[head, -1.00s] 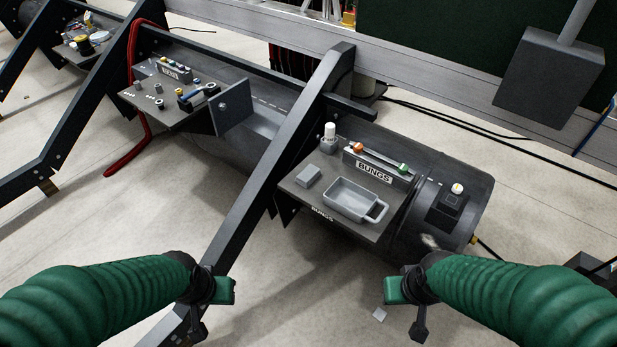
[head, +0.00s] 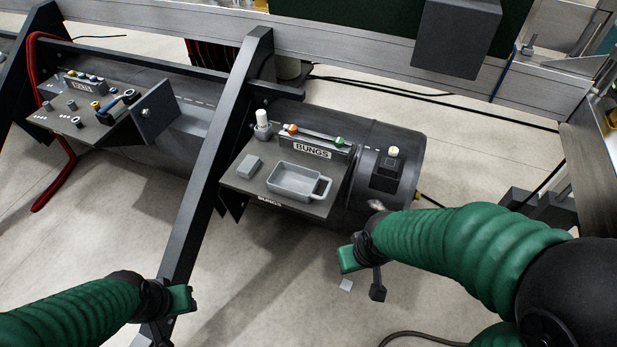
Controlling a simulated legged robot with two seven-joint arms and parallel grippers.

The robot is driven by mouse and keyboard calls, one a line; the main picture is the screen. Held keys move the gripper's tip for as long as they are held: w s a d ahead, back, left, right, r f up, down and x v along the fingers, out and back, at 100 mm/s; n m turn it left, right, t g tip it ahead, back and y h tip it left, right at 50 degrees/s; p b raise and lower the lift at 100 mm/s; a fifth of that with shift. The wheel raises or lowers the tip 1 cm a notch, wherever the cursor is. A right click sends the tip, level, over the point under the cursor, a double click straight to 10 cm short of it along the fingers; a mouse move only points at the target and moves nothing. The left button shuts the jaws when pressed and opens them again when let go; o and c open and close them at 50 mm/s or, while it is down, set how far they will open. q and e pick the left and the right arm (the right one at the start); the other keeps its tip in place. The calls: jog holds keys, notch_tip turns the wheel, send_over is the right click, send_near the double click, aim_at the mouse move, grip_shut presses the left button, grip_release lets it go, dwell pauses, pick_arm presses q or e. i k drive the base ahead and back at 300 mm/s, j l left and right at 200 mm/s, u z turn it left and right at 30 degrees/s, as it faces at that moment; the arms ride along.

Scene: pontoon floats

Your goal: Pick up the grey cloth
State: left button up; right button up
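A small grey square item (head: 249,166), perhaps the folded grey cloth, lies on the left part of the dark shelf (head: 236,184) on the pontoon float. A grey tray with a handle (head: 297,182) sits beside it on the right. My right gripper (head: 364,270) is in front of and below the shelf, to its right, apart from the item. My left gripper (head: 170,308) is low at the left, well short of the shelf. Both look empty; their finger gaps are not clear.
A white-capped bottle (head: 263,124) and a rack marked BUNGS (head: 312,152) stand at the shelf's back. A dark slanted beam (head: 217,150) rises just left of the shelf. A pale square scrap (head: 346,284) lies on the floor near my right gripper.

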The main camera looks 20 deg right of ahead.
aim_at(248, 167)
jog(key=i+j+z, duration=0.1)
jog(key=i+z, duration=0.25)
jog(key=i+j+z, duration=0.35)
jog(key=i, duration=0.2)
jog(key=i+j+z, duration=0.2)
jog(key=i+z, duration=0.2)
